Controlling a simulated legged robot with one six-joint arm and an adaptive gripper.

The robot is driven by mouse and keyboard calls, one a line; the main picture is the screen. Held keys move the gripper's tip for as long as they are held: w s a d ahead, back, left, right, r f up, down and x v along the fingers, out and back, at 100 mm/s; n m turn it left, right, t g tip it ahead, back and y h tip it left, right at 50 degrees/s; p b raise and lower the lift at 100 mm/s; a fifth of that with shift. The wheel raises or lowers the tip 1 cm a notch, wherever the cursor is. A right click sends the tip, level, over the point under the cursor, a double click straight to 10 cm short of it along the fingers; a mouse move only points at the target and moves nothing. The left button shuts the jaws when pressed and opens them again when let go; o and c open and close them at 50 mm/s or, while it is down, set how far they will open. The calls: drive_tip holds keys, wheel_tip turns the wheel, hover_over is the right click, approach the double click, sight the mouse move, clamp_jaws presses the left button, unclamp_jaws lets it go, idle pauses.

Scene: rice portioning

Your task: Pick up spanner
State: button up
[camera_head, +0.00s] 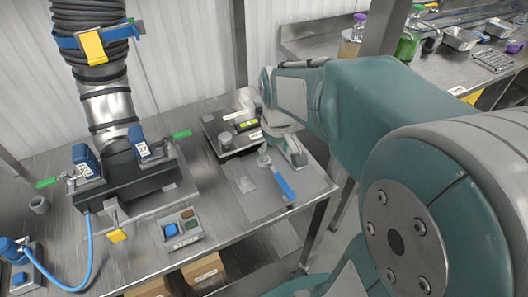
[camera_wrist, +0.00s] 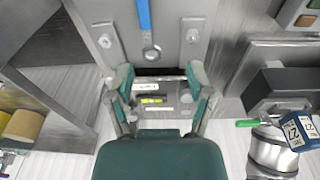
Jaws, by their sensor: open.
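The spanner has a blue handle (camera_head: 284,187) and a grey metal head. It lies on a grey metal plate (camera_head: 245,192) at the front right of the workbench. In the wrist view the spanner's blue handle (camera_wrist: 144,14) runs off the top edge, and its ring-shaped head (camera_wrist: 152,52) lies just beyond my fingertips. My gripper (camera_wrist: 160,74) is open, with a finger on each side and nothing between the tips. In the head view my gripper (camera_head: 282,152) is over the spanner's head end and partly hides it. I cannot tell its exact height above the plate.
A scale-like unit with a yellow-green level (camera_head: 247,124) sits behind the spanner. A black machine with blue parts and a ribbed hose (camera_head: 130,180) stands to the left. A button box (camera_head: 183,230) is at the front. Another bench with containers (camera_head: 460,38) is at the upper right.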

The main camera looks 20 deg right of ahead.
drive_tip(key=g, duration=0.1)
hover_over(279, 177)
wheel_tip(279, 177, down, 4)
wheel_tip(279, 177, down, 11)
drive_tip(key=shift+w, duration=0.1)
clamp_jaws()
idle(0.4)
